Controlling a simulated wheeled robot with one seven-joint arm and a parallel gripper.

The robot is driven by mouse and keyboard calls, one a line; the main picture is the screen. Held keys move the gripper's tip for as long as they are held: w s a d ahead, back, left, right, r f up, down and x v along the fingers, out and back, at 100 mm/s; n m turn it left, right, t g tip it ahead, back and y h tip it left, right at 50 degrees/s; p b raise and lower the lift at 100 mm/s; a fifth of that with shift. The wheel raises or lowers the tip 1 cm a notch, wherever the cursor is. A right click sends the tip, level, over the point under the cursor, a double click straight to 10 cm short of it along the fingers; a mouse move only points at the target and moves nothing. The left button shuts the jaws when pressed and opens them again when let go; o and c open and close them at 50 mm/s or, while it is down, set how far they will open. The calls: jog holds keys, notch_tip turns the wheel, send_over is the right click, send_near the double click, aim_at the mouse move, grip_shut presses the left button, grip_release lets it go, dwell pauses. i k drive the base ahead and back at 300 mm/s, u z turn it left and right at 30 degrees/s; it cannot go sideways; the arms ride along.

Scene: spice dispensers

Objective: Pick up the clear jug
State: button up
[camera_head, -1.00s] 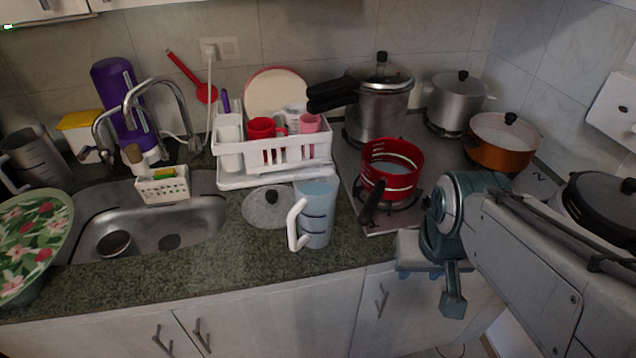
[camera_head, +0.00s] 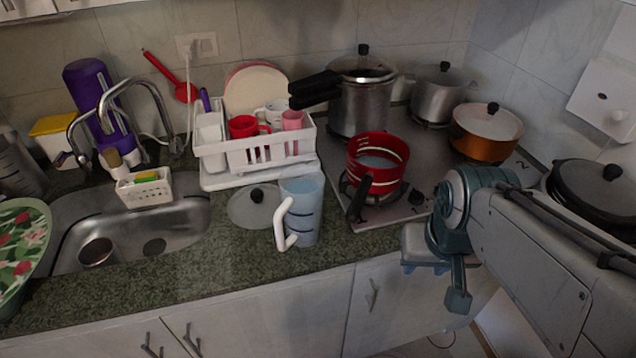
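The clear jug (camera_head: 304,214) stands upright on the dark green counter, near its front edge. It is a bluish, see-through jug with dark bands, and its white handle points to the front left. My gripper (camera_head: 440,285) is to the right of the jug and apart from it, in front of the counter's edge below the stove. It points downward, and nothing shows held in it. Its fingers are small and dark here, so I cannot tell how far apart they are.
A red pot (camera_head: 377,168) on the stove is right of the jug, its dark handle pointing forward. A glass lid (camera_head: 250,208) lies just left of the jug, and a white dish rack (camera_head: 258,158) stands behind. The counter (camera_head: 240,262) in front of the lid is bare.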

aim_at(301, 186)
jog(key=z, duration=0.55)
jog(key=i, duration=0.15)
jog(key=u, duration=1.25)
